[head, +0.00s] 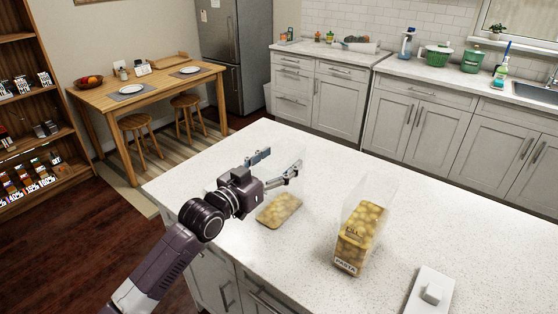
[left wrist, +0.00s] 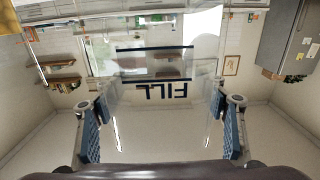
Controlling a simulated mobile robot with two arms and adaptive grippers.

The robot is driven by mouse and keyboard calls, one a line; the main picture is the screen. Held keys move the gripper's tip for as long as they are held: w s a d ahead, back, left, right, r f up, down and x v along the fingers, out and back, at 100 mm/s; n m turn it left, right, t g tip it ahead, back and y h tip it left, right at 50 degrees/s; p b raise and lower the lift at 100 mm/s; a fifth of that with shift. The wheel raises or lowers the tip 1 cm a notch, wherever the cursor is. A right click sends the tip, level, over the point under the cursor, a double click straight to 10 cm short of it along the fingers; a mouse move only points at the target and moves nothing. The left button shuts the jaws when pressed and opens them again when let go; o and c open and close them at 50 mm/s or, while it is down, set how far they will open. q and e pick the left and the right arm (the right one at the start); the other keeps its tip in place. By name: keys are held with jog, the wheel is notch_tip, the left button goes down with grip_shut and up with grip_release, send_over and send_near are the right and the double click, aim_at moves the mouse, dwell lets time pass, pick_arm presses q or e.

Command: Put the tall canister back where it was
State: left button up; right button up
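A tall clear canister stands between the fingers of my left gripper (head: 280,160). Its see-through walls are hard to make out in the head view, but a shallow layer of pasta (head: 280,211) shows at its bottom. In the left wrist view its clear wall with upside-down FILL lettering (left wrist: 161,91) spans the space between the two blue finger pads (left wrist: 160,112). The pads meet its sides, so the gripper looks shut on it. I cannot tell whether its base touches the counter. My right gripper is not in view.
A second clear canister (head: 357,240), marked PASTA and fuller, stands to the right on the white island counter (head: 460,215). A white lid with a knob (head: 430,292) lies near the front right. A dark wooden shelf (head: 30,130) with several small packets stands at the far left.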

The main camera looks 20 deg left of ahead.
aim_at(261, 174)
pick_arm(q)
jog(key=shift+o, duration=0.6)
jog(key=shift+r, duration=0.1)
jog(key=b+v, duration=0.2)
jog(key=v, duration=0.8)
jog(key=shift+v, duration=1)
jog(key=shift+r, duration=0.1)
